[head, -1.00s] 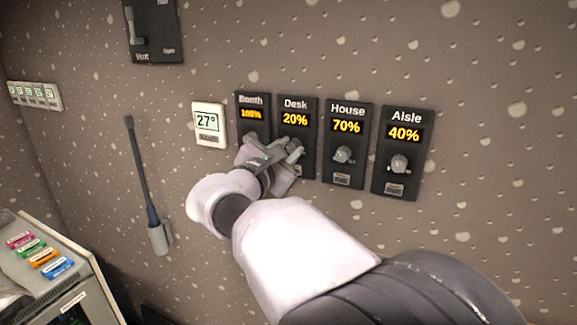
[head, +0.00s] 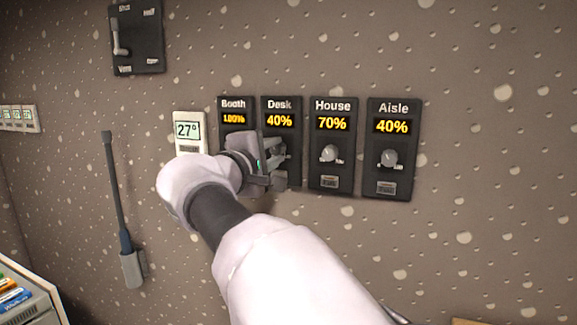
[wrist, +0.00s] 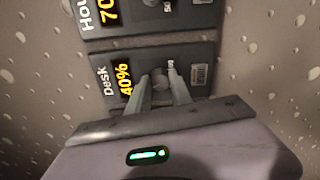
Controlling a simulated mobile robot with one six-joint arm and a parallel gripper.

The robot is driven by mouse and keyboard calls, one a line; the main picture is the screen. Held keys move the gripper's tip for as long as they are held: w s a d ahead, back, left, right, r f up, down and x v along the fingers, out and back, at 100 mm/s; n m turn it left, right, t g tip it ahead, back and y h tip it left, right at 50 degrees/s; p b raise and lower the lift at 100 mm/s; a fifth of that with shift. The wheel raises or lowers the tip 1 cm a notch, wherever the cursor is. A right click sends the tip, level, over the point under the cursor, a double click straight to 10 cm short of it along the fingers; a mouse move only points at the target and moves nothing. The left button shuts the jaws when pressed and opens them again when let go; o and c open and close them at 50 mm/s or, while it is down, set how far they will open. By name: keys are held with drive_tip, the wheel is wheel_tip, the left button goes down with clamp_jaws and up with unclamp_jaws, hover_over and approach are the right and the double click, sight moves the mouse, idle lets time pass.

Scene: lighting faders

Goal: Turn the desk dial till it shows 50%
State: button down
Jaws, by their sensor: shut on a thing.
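The Desk panel (head: 281,107) is a black wall plate with an amber display (head: 280,121) reading 40%. The same display (wrist: 124,80) reads 40% in the wrist view. My gripper (head: 282,156) is at the lower part of this panel and hides its dial in the head view. In the wrist view the grey desk dial (wrist: 160,80) sits between the two fingertips, and my gripper (wrist: 161,84) is shut on it.
The Booth panel (head: 233,106), reading 100%, is just left, partly behind my gripper. The House panel (head: 333,180), at 70%, and Aisle panel (head: 392,140), at 40%, are to the right. A thermostat (head: 187,130) shows 27°.

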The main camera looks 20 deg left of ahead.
drive_tip(key=m+b, duration=0.3)
drive_tip(key=m, duration=0.1)
drive_tip(key=shift+m, duration=0.6)
drive_tip(key=c, duration=1.2)
unclamp_jaws()
drive_tip(key=shift+o, duration=0.2)
drive_tip(key=s+a, duration=0.1)
drive_tip(key=s, duration=1.6)
drive_tip(key=shift+s+a+p, duration=0.15)
drive_tip(key=shift+s+p, duration=0.05)
drive_tip(key=shift+p, duration=0.1)
